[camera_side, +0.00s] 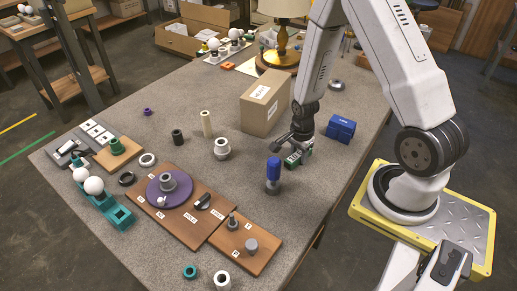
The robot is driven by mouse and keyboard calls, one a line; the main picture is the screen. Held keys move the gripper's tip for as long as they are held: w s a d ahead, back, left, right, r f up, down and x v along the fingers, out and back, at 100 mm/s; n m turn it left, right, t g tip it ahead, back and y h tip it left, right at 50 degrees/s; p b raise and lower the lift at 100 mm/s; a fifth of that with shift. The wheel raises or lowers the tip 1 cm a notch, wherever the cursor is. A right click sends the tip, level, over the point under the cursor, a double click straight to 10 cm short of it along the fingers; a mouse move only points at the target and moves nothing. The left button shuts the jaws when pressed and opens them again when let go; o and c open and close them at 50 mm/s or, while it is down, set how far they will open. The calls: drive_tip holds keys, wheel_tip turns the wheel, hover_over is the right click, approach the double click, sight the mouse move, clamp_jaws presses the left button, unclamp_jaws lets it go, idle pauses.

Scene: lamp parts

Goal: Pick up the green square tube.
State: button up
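My gripper (293,144) is low over the right part of the grey table, pointing down. A small green piece with pale patches (298,158) is right at its fingers; it may be the green square tube, but it is too small and too covered to be sure of its shape. I cannot tell whether the fingers touch it or are closed on it. Another green part (117,146), with a round flange-like look, stands on a small wooden board at the left.
A cardboard box (264,103) stands just behind and left of my gripper. A blue block (341,128) is to its right, and a blue-topped cylinder (273,172) stands in front. Wooden boards with a purple disc (152,190) lie front left. A lamp (281,45) stands at the back.

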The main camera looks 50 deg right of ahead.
sight(299, 153)
clamp_jaws()
drive_tip(key=shift+r, duration=0.2)
drive_tip(key=shift+r, duration=4.8)
drive_tip(key=shift+r, duration=0.1)
